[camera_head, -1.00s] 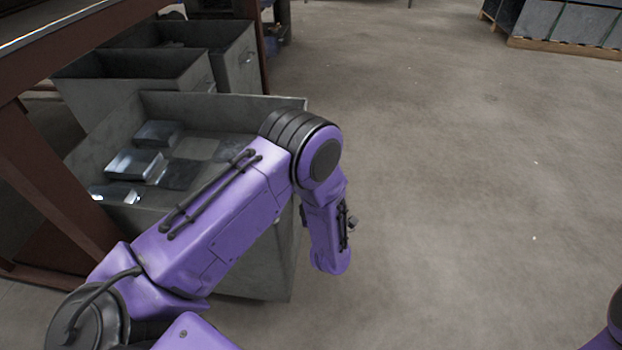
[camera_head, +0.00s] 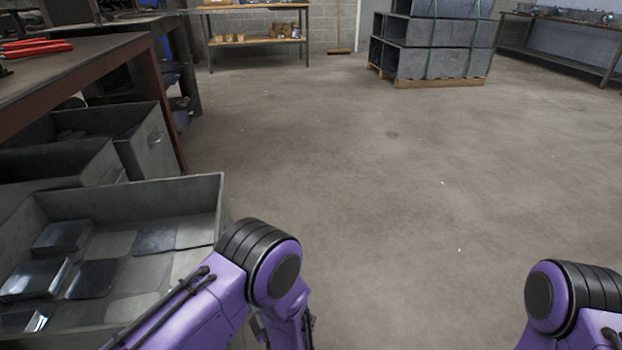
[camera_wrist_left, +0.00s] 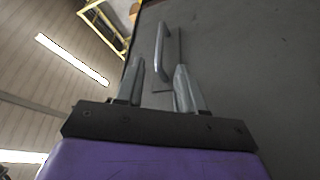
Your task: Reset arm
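My left gripper (camera_wrist_left: 158,80) shows in the left wrist view with its two fingers apart and nothing held between them. A metal bar handle (camera_wrist_left: 162,48) on a dark grey panel (camera_wrist_left: 235,60) is just beyond the fingertips, in line with the gap. I cannot tell how far off it is. In the head view my left arm reaches in at the bottom, bent at the elbow beside an open grey bin (camera_head: 140,196); its gripper is hidden or out of frame. My right arm's elbow shows at the lower right; its gripper is out of view.
The bin holds several sheet-metal pieces (camera_head: 62,236). More grey bins (camera_head: 150,140) stand behind it under a workbench (camera_head: 75,65) with red-handled tools (camera_head: 35,47). Strapped grey ducts (camera_head: 440,60) on a pallet and other benches stand far back. The middle floor is clear.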

